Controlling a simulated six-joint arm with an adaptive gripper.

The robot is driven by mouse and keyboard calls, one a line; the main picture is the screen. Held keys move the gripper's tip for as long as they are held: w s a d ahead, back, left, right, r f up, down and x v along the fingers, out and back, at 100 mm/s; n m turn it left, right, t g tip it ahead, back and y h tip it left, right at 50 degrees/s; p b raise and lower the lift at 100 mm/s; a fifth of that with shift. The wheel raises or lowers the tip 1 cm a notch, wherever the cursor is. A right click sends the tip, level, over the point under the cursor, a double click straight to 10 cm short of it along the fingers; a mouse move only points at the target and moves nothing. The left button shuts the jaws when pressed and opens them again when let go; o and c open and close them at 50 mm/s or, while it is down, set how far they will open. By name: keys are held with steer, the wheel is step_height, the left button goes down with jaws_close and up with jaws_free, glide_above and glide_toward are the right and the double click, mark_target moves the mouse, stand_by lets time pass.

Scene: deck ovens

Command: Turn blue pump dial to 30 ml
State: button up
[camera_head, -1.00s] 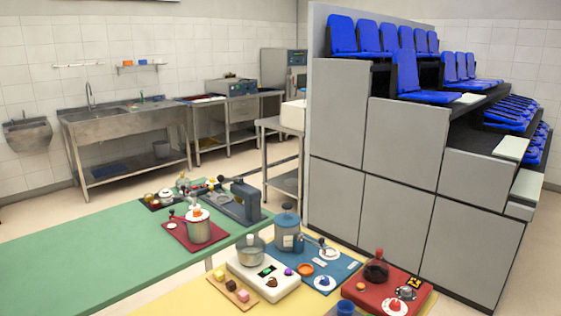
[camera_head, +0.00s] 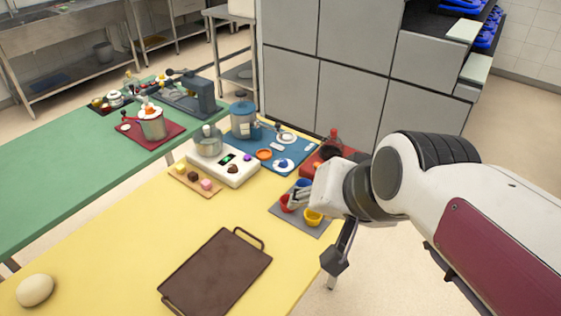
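The blue pump (camera_head: 243,120), a blue canister with a spout, stands on a blue mat (camera_head: 269,143) beyond the middle of the yellow table. On the mat's near right part is a white round dial with a blue knob (camera_head: 283,164). Its markings are too small to read.
A red base with a dark flask (camera_head: 331,146) stands behind, partly hidden by my arm. A white scale with a pot (camera_head: 208,141) is left of the dial. A brown tray (camera_head: 216,275) lies in front.

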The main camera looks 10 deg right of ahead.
steer(key=w+a+r+m+t+y, duration=0.1)
steer(key=w+a+r+m+t, duration=0.3)
steer(key=w, duration=0.6)
steer(key=w+a+r+m+g, duration=0.15)
steer(key=w+m, duration=0.35)
steer(key=w, duration=0.6)
steer(key=w+a+f+m+t+h, duration=0.1)
steer(key=w+f+m+t, duration=0.1)
steer(key=w+m, duration=0.5)
steer(key=w+a+f+m+t+h, duration=0.15)
steer(key=w+m, duration=0.25)
steer(key=w, duration=0.6)
steer(key=w+d+f+m+h, duration=0.1)
steer(key=w+f+m+h, duration=0.1)
steer(key=w+f+m, duration=0.4)
steer(key=m+g+h, duration=0.4)
steer(key=m+h, duration=0.4)
steer(key=m, duration=0.7)
glide_toward(283, 161)
steer(key=shift+w+d+r, duration=0.15)
steer(key=shift+w+d, duration=0.1)
steer(key=shift+w, duration=0.25)
steer(key=shift+s+d+f, duration=0.1)
steer(key=shift+s+f, duration=0.1)
steer(key=shift+f, duration=0.15)
steer(key=shift+w, duration=0.1)
steer(key=shift+x, duration=3.85)
